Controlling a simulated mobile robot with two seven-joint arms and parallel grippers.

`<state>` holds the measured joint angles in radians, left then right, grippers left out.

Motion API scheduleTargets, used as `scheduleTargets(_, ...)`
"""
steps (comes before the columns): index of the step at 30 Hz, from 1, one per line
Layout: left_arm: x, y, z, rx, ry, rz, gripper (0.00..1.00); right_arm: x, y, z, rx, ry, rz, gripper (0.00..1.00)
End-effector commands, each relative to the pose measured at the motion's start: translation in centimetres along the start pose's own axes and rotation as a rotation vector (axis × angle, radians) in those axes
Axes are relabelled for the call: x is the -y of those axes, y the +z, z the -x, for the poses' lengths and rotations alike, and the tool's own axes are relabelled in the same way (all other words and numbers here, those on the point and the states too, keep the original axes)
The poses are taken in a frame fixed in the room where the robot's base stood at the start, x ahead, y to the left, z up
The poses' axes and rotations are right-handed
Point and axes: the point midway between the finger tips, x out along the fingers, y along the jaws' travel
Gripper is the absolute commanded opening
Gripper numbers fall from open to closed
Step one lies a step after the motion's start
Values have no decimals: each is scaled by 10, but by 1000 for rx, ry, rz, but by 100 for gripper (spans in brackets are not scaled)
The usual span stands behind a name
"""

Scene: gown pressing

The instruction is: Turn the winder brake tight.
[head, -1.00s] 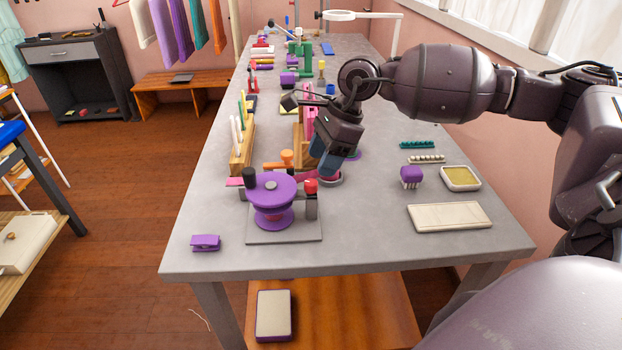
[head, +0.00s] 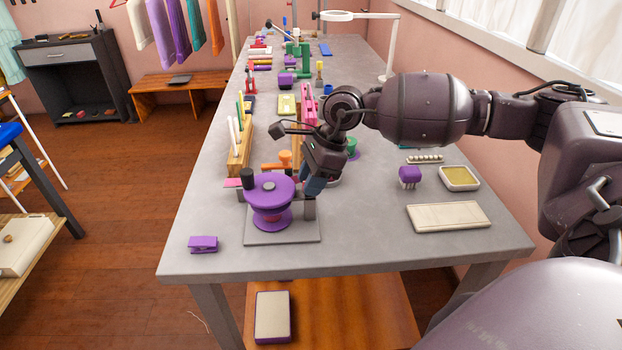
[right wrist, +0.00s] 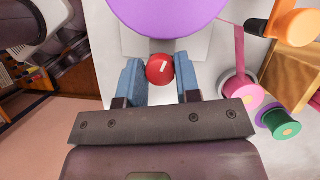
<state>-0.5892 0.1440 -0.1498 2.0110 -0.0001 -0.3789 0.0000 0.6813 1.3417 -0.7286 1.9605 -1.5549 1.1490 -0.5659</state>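The purple winder (head: 268,190) stands on its grey base plate (head: 283,237) near the table's front, with a black knob (head: 247,177) at its left. Its red brake knob (right wrist: 160,69) shows in the right wrist view, beside the purple disc, with a white mark on top. My right gripper (right wrist: 160,76) is open, its two blue fingers on either side of the red knob with a gap at each side. In the head view my right gripper (head: 313,186) covers the knob at the winder's right. My left gripper is not in view.
A purple clip (head: 203,244) lies left of the base plate. Wooden racks (head: 240,150) and an orange-handled thing (head: 284,159) stand behind the winder. A cream pad (head: 448,217), a purple brush and a yellow-topped dish (head: 459,178) lie to the right.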

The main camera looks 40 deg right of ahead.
Motion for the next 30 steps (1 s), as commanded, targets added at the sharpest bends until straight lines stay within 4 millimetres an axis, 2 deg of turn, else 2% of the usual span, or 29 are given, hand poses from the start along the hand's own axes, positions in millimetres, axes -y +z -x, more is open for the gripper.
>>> scheduleTargets(1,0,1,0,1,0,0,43,0,0,0,0,0,0,17)
scheduleTargets(3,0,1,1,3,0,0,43,0,0,0,0,0,0,7)
scheduleTargets(8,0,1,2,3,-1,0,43,0,0,0,-1,-9,-20,7)
scheduleTargets(21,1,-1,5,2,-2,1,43,-1,0,0,-1,-99,-239,7)
scheduleTargets(30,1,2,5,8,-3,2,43,-1,0,0,0,-106,-257,7)
